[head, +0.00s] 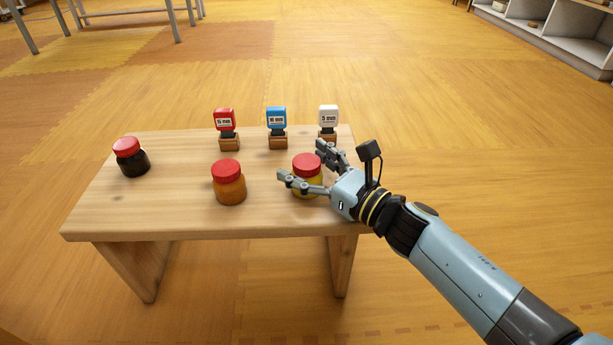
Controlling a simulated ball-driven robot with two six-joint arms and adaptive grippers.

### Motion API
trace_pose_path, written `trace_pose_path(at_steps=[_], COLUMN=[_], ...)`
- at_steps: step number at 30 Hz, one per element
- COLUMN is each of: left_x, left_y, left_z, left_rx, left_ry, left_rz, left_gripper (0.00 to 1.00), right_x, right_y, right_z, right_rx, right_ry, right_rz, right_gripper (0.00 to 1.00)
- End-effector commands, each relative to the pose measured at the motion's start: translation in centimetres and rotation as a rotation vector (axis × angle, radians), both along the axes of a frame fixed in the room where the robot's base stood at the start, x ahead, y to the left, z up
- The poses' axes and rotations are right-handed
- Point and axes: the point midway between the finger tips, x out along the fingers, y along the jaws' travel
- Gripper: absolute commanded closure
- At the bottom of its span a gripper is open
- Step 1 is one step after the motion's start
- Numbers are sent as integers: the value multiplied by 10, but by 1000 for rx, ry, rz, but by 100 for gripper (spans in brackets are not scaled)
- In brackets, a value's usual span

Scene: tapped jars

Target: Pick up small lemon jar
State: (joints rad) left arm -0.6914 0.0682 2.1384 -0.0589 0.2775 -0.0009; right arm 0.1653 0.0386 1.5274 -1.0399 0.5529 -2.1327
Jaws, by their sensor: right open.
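The lemon jar (301,190), yellow with a red lid, stands upright at the right part of the wooden table (180,215). My right gripper (300,165) is open, with one finger in front of the jar and the other behind it to the right. The jar is between the fingers, and the near finger hides part of its body. I cannot tell whether the fingers touch it. My left gripper is not in the head view.
An orange jar (230,189) with a red lid stands left of the lemon jar. A dark jar (133,160) is at the far left. Red (225,119), blue (276,118) and white (328,117) signs on wooden blocks line the back edge.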

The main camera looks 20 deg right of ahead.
Motion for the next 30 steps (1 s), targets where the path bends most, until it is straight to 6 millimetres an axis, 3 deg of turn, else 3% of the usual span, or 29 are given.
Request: trace_pose_path(at_steps=[8, 24, 30], left_x=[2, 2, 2], left_y=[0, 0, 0], left_z=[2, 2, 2], left_rx=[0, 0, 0], left_ry=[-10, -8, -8], left_rz=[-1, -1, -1], left_gripper=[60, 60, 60], right_x=[1, 1, 0], right_y=[1, 1, 1], right_z=[0, -1, -2], right_rx=[0, 0, 0], right_ry=[0, 2, 4], right_rz=[0, 0, 0], right_gripper=[23, 93, 97])
